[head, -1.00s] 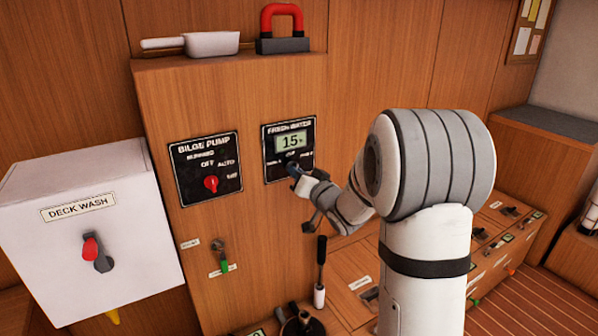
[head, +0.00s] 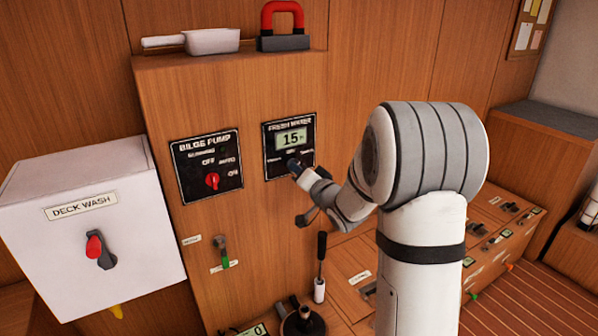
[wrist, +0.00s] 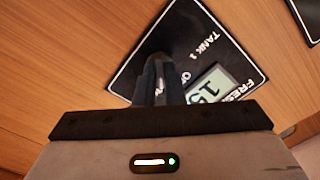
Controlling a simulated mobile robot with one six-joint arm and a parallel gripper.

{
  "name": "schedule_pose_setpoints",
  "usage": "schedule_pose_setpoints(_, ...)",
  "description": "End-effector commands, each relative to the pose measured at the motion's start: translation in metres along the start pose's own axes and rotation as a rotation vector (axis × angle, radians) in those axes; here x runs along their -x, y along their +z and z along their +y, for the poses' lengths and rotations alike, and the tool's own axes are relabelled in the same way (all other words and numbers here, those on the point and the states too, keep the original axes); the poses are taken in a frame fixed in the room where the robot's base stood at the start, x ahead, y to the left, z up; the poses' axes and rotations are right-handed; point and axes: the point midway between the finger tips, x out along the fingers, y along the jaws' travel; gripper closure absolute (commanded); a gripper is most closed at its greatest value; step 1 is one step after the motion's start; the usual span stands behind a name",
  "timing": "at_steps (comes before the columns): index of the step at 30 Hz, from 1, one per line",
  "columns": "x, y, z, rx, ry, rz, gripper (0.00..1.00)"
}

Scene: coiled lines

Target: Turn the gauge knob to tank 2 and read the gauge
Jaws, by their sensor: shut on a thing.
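The fresh water gauge panel (head: 289,146) is a black plate on the wooden cabinet front. Its display (head: 291,138) reads 15, with a small unit mark too blurred to read. My gripper (head: 296,166) is at the panel's lower part, shut on the gauge knob, which its fingers hide. In the wrist view the fingers (wrist: 158,80) are together against the panel (wrist: 200,45), beside the display (wrist: 208,88). A "TANK 1" label and part of "OFF" show there. The knob's pointing direction is hidden.
The bilge pump panel (head: 207,166) with a red knob is to the left. A white deck wash box (head: 90,235) stands further left. A green-tipped lever (head: 223,252) and a black upright lever (head: 320,265) are below. A red-handled object (head: 282,28) is on top.

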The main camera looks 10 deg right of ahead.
Motion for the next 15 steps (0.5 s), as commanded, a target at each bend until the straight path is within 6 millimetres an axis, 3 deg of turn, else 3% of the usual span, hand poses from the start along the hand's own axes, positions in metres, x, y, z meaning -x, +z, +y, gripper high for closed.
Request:
schedule_pose_setpoints(2,0.0003,0.0007,0.001,-0.002,0.002,-0.001,1.0)
schedule_pose_setpoints(3,0.0003,0.0007,0.001,-0.002,0.002,-0.001,0.9)
schedule_pose_setpoints(11,0.0002,0.0003,0.0006,-0.001,0.001,0.0,0.69)
schedule_pose_setpoints(15,0.0001,0.0002,0.0003,0.0,0.001,0.0,0.69)
